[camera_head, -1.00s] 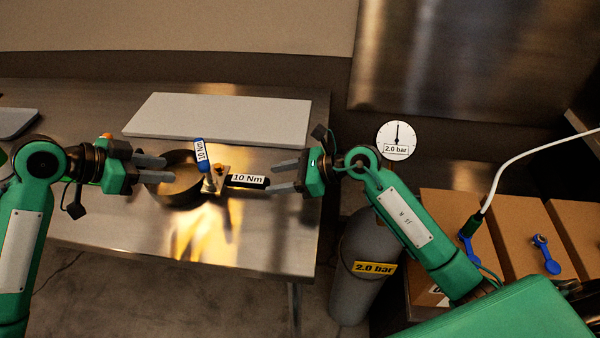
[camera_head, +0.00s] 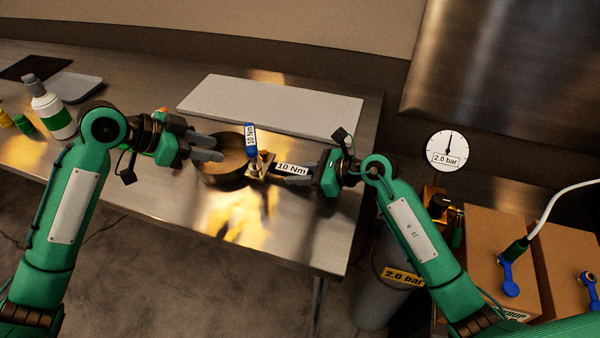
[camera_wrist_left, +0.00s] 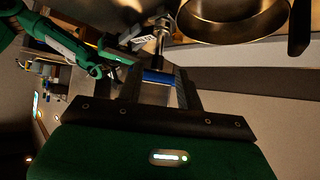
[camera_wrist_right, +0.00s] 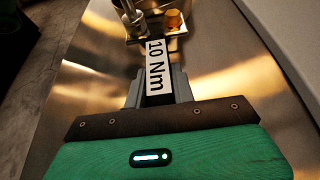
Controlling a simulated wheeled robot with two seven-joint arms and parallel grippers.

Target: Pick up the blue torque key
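In the left wrist view the blue of the key (camera_wrist_left: 158,76) shows between the fingers. A black handle labelled 10 Nm (camera_wrist_right: 156,70) lies between the fingers of my right gripper (camera_wrist_right: 156,82). Whether those fingers press on it cannot be told.
A pale board (camera_head: 270,105) lies behind the pan on the steel table (camera_head: 195,220). A white bottle with a green label (camera_head: 52,112) stands at the left. A gas cylinder (camera_head: 372,300) and cardboard boxes (camera_head: 508,240) stand at the right.

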